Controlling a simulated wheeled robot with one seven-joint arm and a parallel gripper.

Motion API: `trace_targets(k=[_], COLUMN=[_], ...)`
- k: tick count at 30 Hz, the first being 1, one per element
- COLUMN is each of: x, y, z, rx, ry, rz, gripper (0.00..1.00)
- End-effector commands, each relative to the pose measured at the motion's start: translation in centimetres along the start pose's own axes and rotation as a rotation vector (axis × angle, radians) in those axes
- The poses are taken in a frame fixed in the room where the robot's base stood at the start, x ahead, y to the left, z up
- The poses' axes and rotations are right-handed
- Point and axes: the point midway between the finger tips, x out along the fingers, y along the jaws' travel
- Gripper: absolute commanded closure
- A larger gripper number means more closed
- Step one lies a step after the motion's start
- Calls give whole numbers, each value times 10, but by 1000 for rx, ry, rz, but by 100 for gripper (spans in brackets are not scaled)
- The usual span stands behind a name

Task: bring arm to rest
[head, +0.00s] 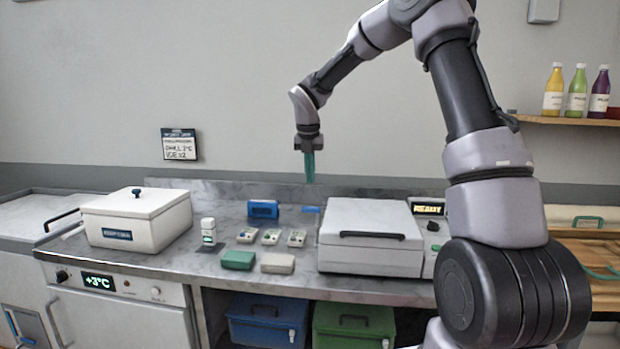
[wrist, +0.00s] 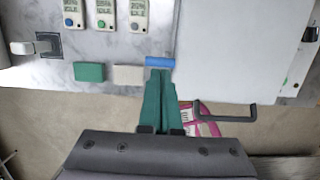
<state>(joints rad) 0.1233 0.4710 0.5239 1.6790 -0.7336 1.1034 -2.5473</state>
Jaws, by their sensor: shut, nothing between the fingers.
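In the wrist view the shut fingers (wrist: 160,75) show at the centre, with a small blue piece (wrist: 160,62) just beyond the tips. The arm reaches up from the right and bends down to the gripper. The gripper appears clear of everything on the counter.
Bottles (head: 577,92) stand on a shelf at right. Air around the gripper is free.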

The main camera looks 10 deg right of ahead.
Motion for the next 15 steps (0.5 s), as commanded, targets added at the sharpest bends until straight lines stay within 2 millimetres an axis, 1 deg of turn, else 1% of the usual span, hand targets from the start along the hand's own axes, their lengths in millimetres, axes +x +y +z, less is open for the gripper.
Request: trace_targets(k=[3,5,8,11,12,14,15], x=[-1,-6,-24,-53,-66,-85,-96], y=[0,-3,-12,-32,-41,-55,-65], z=[-1,-2,-11,-28,-37,-51,-61], rx=[6,34,166,413,535,727,858], ry=[-1,-6,-23,-49,-60,-75,-81], rz=[0,-1,-1,8,16,35,50], gripper=[100,100,100,100,100,100,100])
